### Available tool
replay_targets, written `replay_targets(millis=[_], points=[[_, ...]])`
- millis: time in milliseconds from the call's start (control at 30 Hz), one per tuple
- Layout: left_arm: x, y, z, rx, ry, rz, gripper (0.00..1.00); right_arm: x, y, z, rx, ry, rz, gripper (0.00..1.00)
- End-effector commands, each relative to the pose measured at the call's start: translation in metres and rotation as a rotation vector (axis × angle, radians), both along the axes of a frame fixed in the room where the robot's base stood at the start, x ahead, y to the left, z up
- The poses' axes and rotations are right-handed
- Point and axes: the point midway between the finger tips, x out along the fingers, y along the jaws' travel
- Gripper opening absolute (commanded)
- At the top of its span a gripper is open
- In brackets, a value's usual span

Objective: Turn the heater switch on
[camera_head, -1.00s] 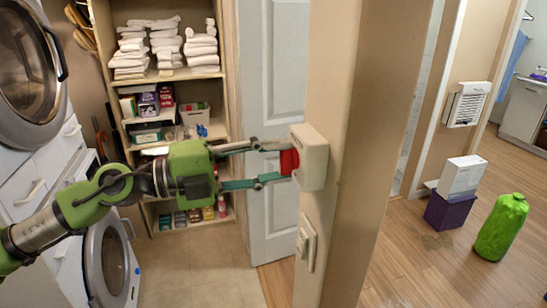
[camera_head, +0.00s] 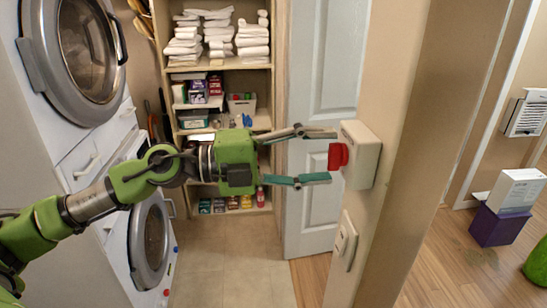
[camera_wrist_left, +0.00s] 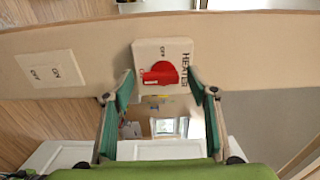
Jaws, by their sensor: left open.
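The heater switch is a cream box (camera_head: 364,150) on the narrow wall end, with a red knob (camera_head: 338,156) on its face. In the left wrist view the box (camera_wrist_left: 178,50) reads HEATER and the red knob (camera_wrist_left: 160,73) has its handle pointing left, toward a small, partly covered label. An OFF label is above the knob. My left gripper (camera_head: 332,157) is open, with its fingertips just short of the box, one above and one below the knob in the head view. They show apart from the knob on both sides in the wrist view (camera_wrist_left: 162,84).
A light switch plate (camera_head: 346,240) is below the heater box on the same wall. A door (camera_head: 322,90) and towel shelves (camera_head: 222,66) stand behind my gripper. Stacked washing machines (camera_head: 75,70) are at the left. A purple box (camera_head: 498,228) stands on the floor at right.

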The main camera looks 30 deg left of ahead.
Motion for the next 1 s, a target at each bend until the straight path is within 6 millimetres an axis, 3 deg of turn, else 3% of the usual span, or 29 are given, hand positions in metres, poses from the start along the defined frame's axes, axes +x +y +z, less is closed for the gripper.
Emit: replay_targets(millis=[1000], points=[[-0.04,0.056,0.0,-0.004,0.0,-0.005,0.53,-0.001,0.002,0.0,0.002,0.0,-0.001,0.0]])
